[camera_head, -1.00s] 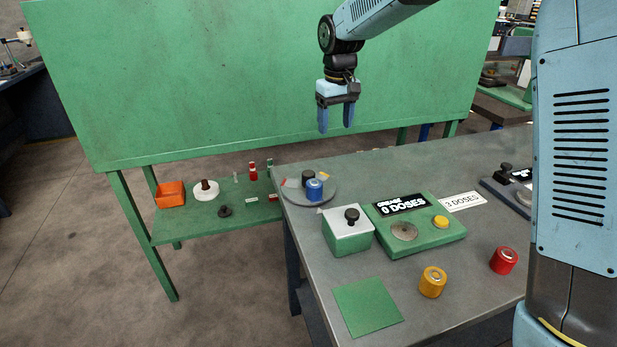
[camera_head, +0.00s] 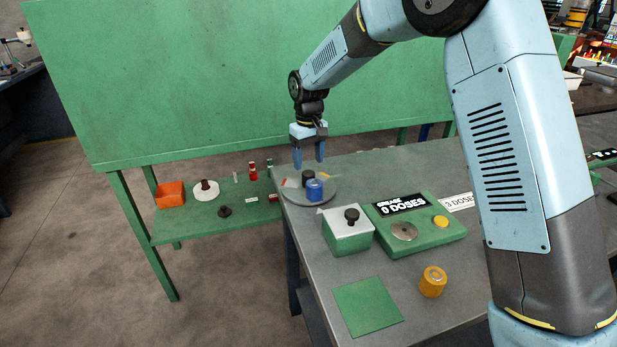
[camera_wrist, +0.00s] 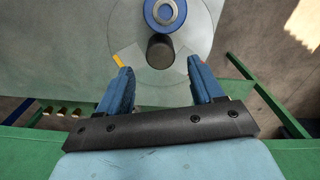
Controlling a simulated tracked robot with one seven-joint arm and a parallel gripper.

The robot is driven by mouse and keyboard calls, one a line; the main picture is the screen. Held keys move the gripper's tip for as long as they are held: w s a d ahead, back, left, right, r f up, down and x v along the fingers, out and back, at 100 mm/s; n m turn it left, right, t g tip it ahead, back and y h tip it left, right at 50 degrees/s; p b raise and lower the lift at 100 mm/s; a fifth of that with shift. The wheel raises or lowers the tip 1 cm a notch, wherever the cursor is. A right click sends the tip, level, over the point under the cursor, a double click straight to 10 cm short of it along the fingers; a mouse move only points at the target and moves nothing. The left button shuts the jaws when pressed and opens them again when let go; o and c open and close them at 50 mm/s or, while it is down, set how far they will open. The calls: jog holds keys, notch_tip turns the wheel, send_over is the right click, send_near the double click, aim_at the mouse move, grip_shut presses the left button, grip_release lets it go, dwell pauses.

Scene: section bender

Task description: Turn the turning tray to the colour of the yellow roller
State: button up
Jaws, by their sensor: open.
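The turning tray (camera_head: 324,197) is a grey disc at the back left corner of the table. It has a black knob (camera_head: 308,176) in its middle, and a blue roller (camera_head: 314,190) stands on it in front of the knob. A yellow mark (camera_head: 323,175) shows on the disc; it also shows in the wrist view (camera_wrist: 118,60). The yellow roller (camera_head: 432,282) stands upright near the table's front. My gripper (camera_head: 309,165) is open and empty, pointing down above the tray. In the wrist view the black knob (camera_wrist: 160,50) lies beyond and between the fingertips.
A green box with a black-knobbed lid (camera_head: 348,238), a grease device reading 0 DOSES (camera_head: 415,225) and a green mat (camera_head: 367,306) are on the table. A lower shelf behind holds an orange bin (camera_head: 170,195). A green panel (camera_head: 200,80) rises behind.

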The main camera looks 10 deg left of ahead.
aim_at(309, 173)
notch_tip(309, 173, down, 7)
jog(key=shift+r, duration=0.1)
dwell(0.4)
grip_shut()
dwell(0.4)
